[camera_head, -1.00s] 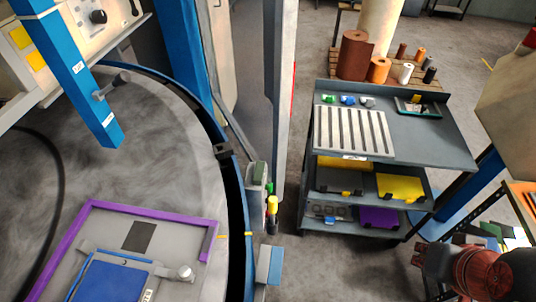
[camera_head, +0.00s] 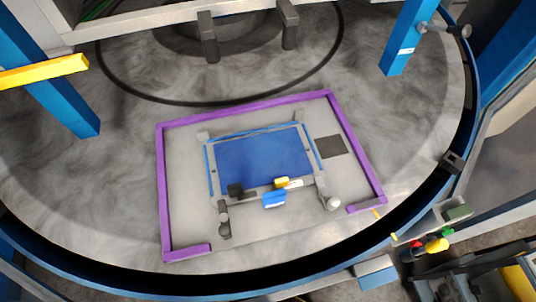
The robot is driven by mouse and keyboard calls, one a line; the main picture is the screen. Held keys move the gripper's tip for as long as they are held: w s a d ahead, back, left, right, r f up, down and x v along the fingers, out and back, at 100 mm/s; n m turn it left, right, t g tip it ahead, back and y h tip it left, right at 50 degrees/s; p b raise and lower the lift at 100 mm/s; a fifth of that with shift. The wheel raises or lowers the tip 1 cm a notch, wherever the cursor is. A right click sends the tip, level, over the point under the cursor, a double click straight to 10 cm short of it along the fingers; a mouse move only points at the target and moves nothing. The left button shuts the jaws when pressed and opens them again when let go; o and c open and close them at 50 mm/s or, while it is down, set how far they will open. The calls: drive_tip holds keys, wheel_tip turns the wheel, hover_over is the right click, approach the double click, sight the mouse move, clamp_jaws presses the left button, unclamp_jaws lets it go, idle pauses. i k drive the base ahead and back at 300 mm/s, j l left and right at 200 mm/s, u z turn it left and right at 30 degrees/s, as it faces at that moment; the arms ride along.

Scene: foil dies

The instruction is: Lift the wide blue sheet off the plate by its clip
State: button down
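The wide blue sheet (camera_head: 263,158) lies flat on the grey plate (camera_head: 185,185), near its middle, inside a thin light-blue border. Along the sheet's near edge sit a small blue block (camera_head: 274,199), a yellow piece with a white tag (camera_head: 282,183) and a black block (camera_head: 236,190). I cannot tell for sure which of these is the clip, though the blue block juts out toward the near side. My gripper is not in view, so its state does not show.
A purple rim (camera_head: 162,190) runs around much of the plate, with a gap at the near side. A knob (camera_head: 332,203) and a dark post (camera_head: 224,225) flank the sheet's near corners. Blue uprights (camera_head: 408,38) stand at the back. A raised dark-blue edge (camera_head: 467,100) rings the round table.

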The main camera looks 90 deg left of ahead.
sight(246, 163)
drive_tip(key=u, duration=0.5)
drive_tip(key=i+l+u, duration=0.1)
drive_tip(key=u, duration=0.85)
drive_tip(key=l+u, duration=0.1)
drive_tip(key=u, duration=0.4)
drive_tip(key=l+u, duration=0.1)
drive_tip(key=u, duration=0.35)
drive_tip(key=l+u, duration=0.1)
drive_tip(key=u, duration=0.4)
drive_tip(key=l+u, duration=0.1)
drive_tip(key=u, duration=0.35)
